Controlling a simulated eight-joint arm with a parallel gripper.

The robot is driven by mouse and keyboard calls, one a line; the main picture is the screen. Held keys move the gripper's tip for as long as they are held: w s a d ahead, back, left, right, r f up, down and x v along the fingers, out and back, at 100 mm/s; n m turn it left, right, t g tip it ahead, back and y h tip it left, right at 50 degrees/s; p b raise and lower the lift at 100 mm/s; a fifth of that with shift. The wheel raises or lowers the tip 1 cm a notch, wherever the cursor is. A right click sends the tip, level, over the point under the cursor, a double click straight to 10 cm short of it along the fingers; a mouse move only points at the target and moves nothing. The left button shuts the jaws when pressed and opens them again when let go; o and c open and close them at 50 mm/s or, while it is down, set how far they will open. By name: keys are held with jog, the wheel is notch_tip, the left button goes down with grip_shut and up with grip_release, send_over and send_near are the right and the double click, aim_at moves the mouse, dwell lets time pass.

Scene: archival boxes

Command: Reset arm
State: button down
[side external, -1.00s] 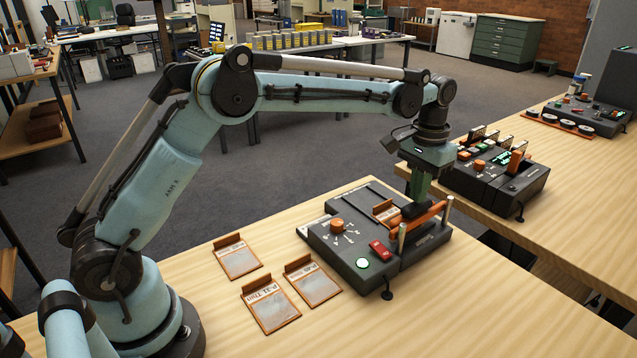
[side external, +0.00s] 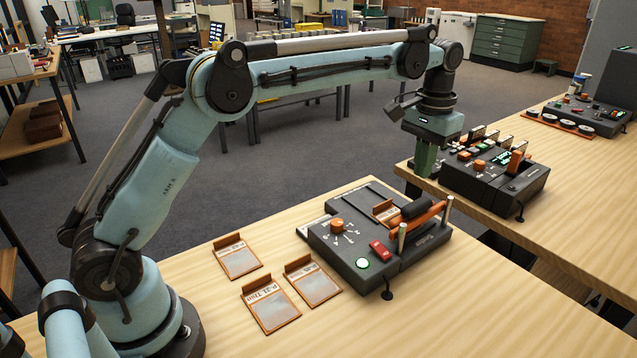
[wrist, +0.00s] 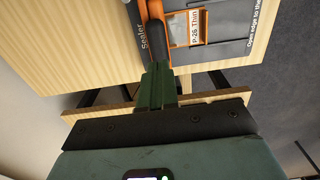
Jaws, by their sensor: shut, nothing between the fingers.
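My gripper (side external: 416,188) has green fingers and hangs pointing down past the back edge of the near table, behind the sealer box. It is shut and empty. In the wrist view its fingers (wrist: 157,80) lie together, in line with the sealer's dark handle grip. The dark grey sealer (side external: 340,262) has an orange lever (side external: 425,218) with a black grip, an orange knob, a red switch and a lit green button. A brown-framed card (side external: 384,211) lies in the sealer; in the wrist view its label reads "P-26 Thin" (wrist: 195,25).
Three framed cards lie on the table left of the sealer: one at the back (side external: 238,259), one in the middle (side external: 312,281) and one in front (side external: 270,306). A second dark device (side external: 500,182) stands on the table at right, close to my gripper.

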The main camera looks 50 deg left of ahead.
jog(key=shift+s+a+r, duration=0.1)
jog(key=shift+s+r, duration=0.1)
jog(key=shift+r, duration=0.05)
jog(key=s+a+f+t, duration=0.1)
jog(key=s+a+t, duration=0.1)
jog(key=s, duration=0.9)
jog(key=s+a+f+t, duration=0.2)
jog(key=s+t, duration=0.3)
jog(key=s, duration=0.6)
jog(key=shift+s+a+f, duration=0.2)
jog(key=shift+s+a, duration=0.15)
jog(key=shift+a, duration=0.4)
